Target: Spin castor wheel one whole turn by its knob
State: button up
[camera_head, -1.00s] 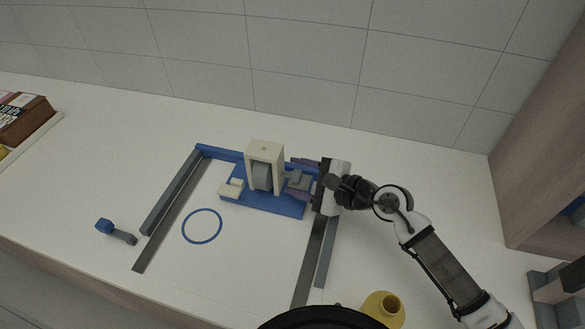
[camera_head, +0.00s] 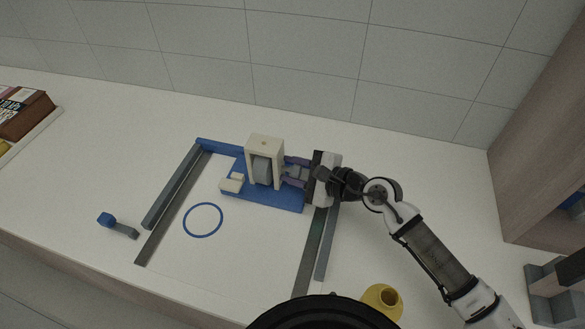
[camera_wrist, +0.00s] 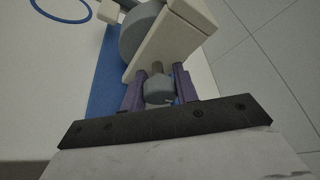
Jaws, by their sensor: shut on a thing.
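The grey castor wheel (camera_head: 262,171) sits in a cream fork housing (camera_head: 266,145) on a blue base plate (camera_head: 270,198). It also shows in the wrist view (camera_wrist: 140,32), beside the cream housing (camera_wrist: 185,35). A grey knob (camera_wrist: 158,90) on a short shaft sticks out of the housing's side towards me. My gripper (camera_head: 290,172) reaches in from the right, with its purple fingers on either side of the knob. In the wrist view my gripper (camera_wrist: 156,84) is shut on the knob. The knob's far side is hidden.
Grey rails (camera_head: 172,190) frame the left, and more rails (camera_head: 318,245) the right. A blue ring (camera_head: 203,220) lies on the white counter. A blue-headed lever (camera_head: 107,219) lies at left, a yellow cup-like part (camera_head: 383,300) at front right. The wall stands behind.

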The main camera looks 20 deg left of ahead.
jog(key=m+g, duration=0.2)
jog(key=m, duration=0.1)
jog(key=shift+h, duration=0.3)
jog(key=m+g, duration=0.2)
jog(key=m, duration=0.2)
jog(key=shift+s+g, duration=0.15)
jog(key=shift+g, duration=0.25)
jog(key=m+g, duration=0.2)
jog(key=m, duration=0.1)
jog(key=shift+m, duration=0.4)
jog(key=m+g+y, duration=0.1)
jog(key=m+g, duration=0.1)
jog(key=m, duration=0.1)
jog(key=shift+s, duration=0.1)
jog(key=shift+r+m+g, duration=0.1)
jog(key=shift+m+g, duration=0.2)
jog(key=shift+m, duration=0.1)
jog(key=o, duration=1)
jog(key=shift+d, duration=0.1)
